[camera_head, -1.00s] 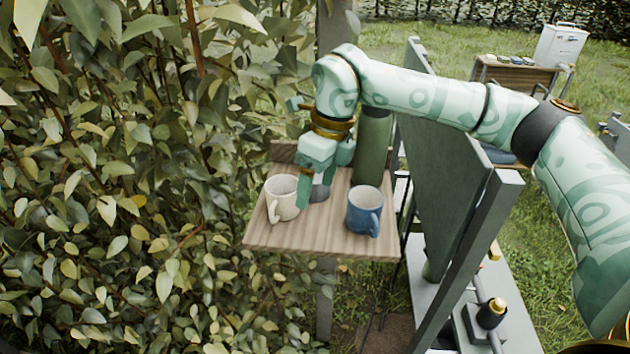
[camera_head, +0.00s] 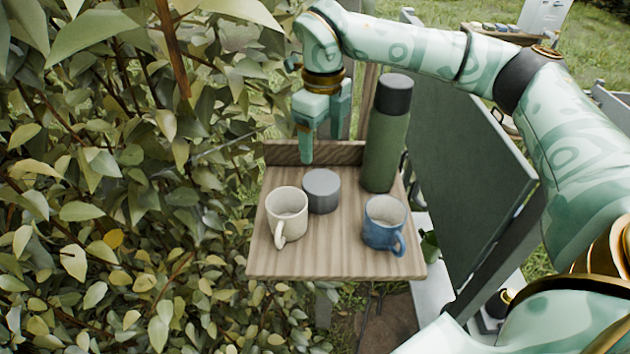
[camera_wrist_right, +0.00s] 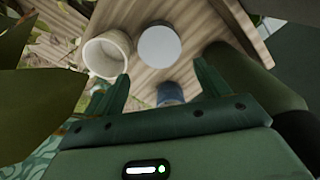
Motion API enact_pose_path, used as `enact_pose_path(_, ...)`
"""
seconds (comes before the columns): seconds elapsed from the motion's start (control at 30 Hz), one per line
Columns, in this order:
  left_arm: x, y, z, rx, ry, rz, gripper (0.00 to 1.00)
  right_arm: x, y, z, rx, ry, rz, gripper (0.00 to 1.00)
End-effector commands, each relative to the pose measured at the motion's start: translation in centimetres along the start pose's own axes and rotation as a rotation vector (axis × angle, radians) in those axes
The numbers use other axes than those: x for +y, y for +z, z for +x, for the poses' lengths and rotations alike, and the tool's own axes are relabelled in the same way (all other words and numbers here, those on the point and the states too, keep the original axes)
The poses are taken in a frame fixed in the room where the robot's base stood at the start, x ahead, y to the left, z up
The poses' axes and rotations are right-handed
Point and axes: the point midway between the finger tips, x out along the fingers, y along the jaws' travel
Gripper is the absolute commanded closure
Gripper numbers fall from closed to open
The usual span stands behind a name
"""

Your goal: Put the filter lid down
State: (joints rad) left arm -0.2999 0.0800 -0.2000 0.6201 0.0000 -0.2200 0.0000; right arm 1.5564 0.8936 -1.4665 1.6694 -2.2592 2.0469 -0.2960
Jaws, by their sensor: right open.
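The filter lid looks to be the short grey cylinder (camera_head: 321,191), standing flat on the wooden shelf (camera_head: 330,263) just behind the cream mug (camera_head: 287,214). It also shows as a pale grey disc in the right wrist view (camera_wrist_right: 159,46). My right gripper (camera_head: 323,148) is open and empty, above and behind the grey cylinder, apart from it. In the right wrist view its two fingers (camera_wrist_right: 162,72) are spread, with nothing between them. My left gripper is not in view.
A tall green flask with a dark cap (camera_head: 386,140) stands at the back right of the shelf. A blue mug (camera_head: 384,224) stands at the front right. Dense leaves (camera_head: 110,200) crowd the left side. A dark green panel (camera_head: 465,170) stands to the right. The front of the shelf is clear.

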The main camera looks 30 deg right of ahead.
Motion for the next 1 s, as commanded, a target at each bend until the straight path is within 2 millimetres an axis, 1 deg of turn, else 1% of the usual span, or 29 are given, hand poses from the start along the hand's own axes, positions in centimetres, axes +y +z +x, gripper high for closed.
enact_pose_path(0.03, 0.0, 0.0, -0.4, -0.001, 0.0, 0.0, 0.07, 0.0, -0.1, 1.2, 0.006, 0.002, -0.001, 0.25)
enact_pose_path(0.1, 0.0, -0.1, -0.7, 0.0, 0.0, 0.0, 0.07, 0.1, -0.1, 3.0, 0.005, 0.004, -0.001, 0.25)
enact_pose_path(0.2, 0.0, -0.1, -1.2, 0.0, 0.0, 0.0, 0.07, 0.1, -0.1, 5.2, 0.004, 0.002, -0.001, 0.25)
enact_pose_path(0.3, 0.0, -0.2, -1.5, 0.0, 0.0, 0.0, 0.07, 0.1, -0.1, 6.9, 0.002, 0.002, 0.0, 0.25)
enact_pose_path(0.5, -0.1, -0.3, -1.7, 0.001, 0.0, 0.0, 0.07, 0.0, -0.1, 8.7, 0.002, 0.001, 0.0, 0.25)
enact_pose_path(0.57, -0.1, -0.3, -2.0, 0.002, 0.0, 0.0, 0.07, 0.0, -0.1, 9.5, 0.003, 0.001, -0.001, 0.25)
enact_pose_path(0.7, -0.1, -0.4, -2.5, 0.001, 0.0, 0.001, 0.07, 0.1, -0.1, 11.9, 0.003, 0.002, 0.0, 0.25)
enact_pose_path(0.8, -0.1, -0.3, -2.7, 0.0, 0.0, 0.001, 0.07, 0.1, -0.1, 13.1, 0.002, 0.001, 0.0, 0.25)
enact_pose_path(0.9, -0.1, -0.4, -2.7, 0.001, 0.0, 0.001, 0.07, 0.1, 0.0, 13.6, 0.0, 0.001, -0.001, 0.25)
enact_pose_path(1.0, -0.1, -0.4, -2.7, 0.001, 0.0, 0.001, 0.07, 0.0, 0.0, 13.6, -0.001, 0.0, -0.001, 0.25)
